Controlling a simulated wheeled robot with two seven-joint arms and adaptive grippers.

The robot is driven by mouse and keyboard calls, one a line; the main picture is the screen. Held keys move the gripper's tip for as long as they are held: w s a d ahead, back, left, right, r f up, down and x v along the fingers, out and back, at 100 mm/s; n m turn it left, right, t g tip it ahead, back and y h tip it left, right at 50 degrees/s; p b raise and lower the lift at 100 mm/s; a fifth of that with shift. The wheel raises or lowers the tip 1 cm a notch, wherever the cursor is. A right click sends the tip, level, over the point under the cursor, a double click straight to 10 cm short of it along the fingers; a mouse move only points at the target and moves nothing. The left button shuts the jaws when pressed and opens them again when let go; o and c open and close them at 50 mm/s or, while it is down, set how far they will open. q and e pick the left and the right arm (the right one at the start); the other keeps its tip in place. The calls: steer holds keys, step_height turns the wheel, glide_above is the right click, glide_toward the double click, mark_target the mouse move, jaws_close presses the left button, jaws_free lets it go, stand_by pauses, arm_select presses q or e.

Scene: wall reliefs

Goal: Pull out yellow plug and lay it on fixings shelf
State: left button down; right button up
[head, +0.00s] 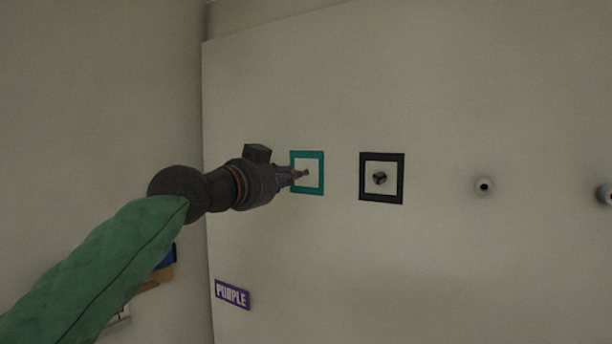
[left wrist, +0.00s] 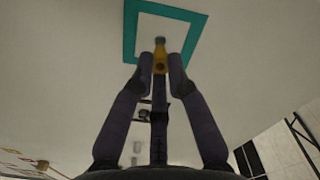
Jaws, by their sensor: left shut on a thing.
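My left gripper (head: 300,173) reaches in from the left to the wall panel, at a teal square frame (head: 322,174). In the left wrist view its two dark fingers (left wrist: 160,66) are closed on the yellow plug (left wrist: 160,58). The plug lies between the fingertips, with its greyish end toward the white area inside the teal frame (left wrist: 196,38). I cannot tell how far that end sits in the wall. In the head view the fingers mostly hide the plug. I cannot clearly pick out the fixings shelf. My right gripper is not in view.
A black square frame (head: 402,180) with a dark fitting (head: 379,178) is right of the teal one. A round grey fitting (head: 484,186) and another at the right edge follow. A purple sign reading PURPLE (head: 232,294) is low on the panel. Blue and wooden items (head: 158,274) show lower left.

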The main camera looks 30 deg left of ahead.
arm_select(q)
steer(key=s+b, duration=0.1)
steer(key=s, duration=0.2)
steer(key=shift+a, duration=0.1)
stand_by(0.3)
stand_by(0.4)
